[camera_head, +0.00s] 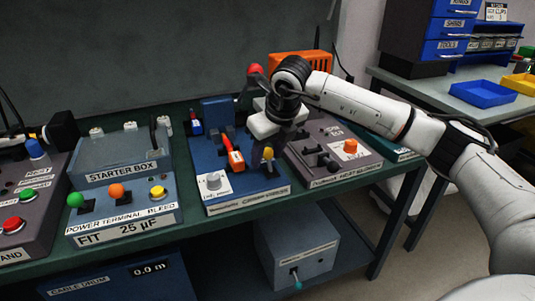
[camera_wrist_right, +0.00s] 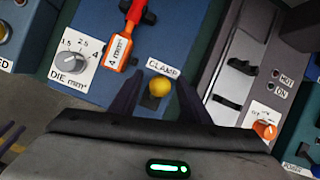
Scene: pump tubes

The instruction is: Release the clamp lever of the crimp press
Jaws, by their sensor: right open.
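The crimp press (camera_head: 244,192) is a blue panel unit in the middle of the bench. Its clamp lever has a yellow ball knob (camera_head: 268,153), at the press's right side. In the right wrist view the yellow knob (camera_wrist_right: 159,87) sits below the label CLAMP (camera_wrist_right: 163,68). My right gripper (camera_head: 271,147) is over the knob, pointing down. In the wrist view its dark fingers (camera_wrist_right: 168,90) are open, one on each side of the knob, with visible gaps; contact is not seen. The lever's shaft is hidden under the knob.
An orange-handled tool tagged 4 mm² (camera_wrist_right: 118,50) lies just left of the knob. The die dial (camera_wrist_right: 72,53) is further left. A grey unit with black switches (camera_wrist_right: 241,65) stands close on the right. The starter box (camera_head: 122,168) is left of the press.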

